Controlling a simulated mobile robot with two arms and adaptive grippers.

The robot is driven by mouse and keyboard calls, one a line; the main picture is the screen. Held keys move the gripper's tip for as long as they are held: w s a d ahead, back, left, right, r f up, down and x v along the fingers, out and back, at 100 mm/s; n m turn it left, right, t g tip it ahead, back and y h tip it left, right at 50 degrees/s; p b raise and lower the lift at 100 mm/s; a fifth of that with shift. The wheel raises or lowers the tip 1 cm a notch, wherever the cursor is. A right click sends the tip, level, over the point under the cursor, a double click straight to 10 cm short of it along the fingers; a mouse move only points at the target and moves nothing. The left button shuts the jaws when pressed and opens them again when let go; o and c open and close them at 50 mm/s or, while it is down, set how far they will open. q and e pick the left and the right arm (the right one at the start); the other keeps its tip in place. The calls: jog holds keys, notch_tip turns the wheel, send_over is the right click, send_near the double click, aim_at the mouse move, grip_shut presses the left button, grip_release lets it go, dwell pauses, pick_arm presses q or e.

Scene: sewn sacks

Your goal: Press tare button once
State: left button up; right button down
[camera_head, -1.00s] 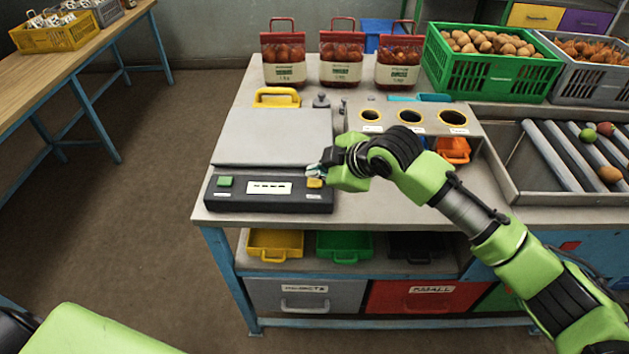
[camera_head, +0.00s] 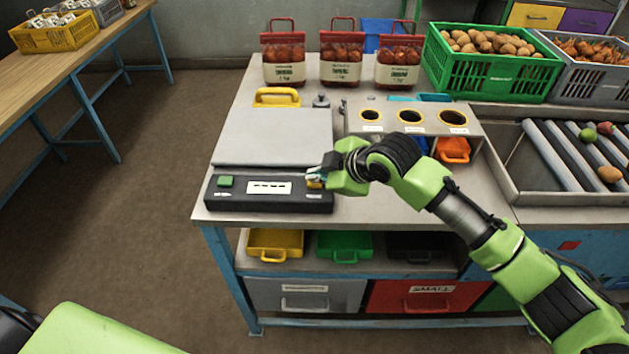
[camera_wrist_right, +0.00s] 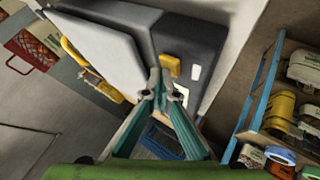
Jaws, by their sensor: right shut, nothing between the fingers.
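The scale has a grey plate (camera_head: 272,136) and a black front panel (camera_head: 240,199). The panel carries a green button (camera_head: 225,182) at its left, a white display (camera_head: 269,187) and a yellow button (camera_head: 314,185) at its right. The labels are too small to read. My right gripper (camera_head: 315,177) is shut and empty, with its tips at the yellow button and partly covering it. In the right wrist view the shut fingertips (camera_wrist_right: 163,86) appear just below the yellow button (camera_wrist_right: 171,66); I cannot tell whether they touch it. My left gripper is out of view.
A yellow handle (camera_head: 277,97) and a small weight (camera_head: 321,101) stand behind the plate. A block with round holes (camera_head: 410,117) is to the right. The table in front of the block is mostly clear.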

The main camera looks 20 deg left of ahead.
aim_at(316, 184)
jog(key=shift+f, duration=0.35)
dwell(0.3)
jog(key=shift+r, duration=0.15)
jog(key=shift+r+p, duration=0.8)
jog(key=shift+p, duration=0.15)
notch_tip(316, 184, up, 5)
jog(key=p, duration=0.4)
jog(key=shift+r+p, duration=0.1)
jog(key=shift+p, duration=0.25)
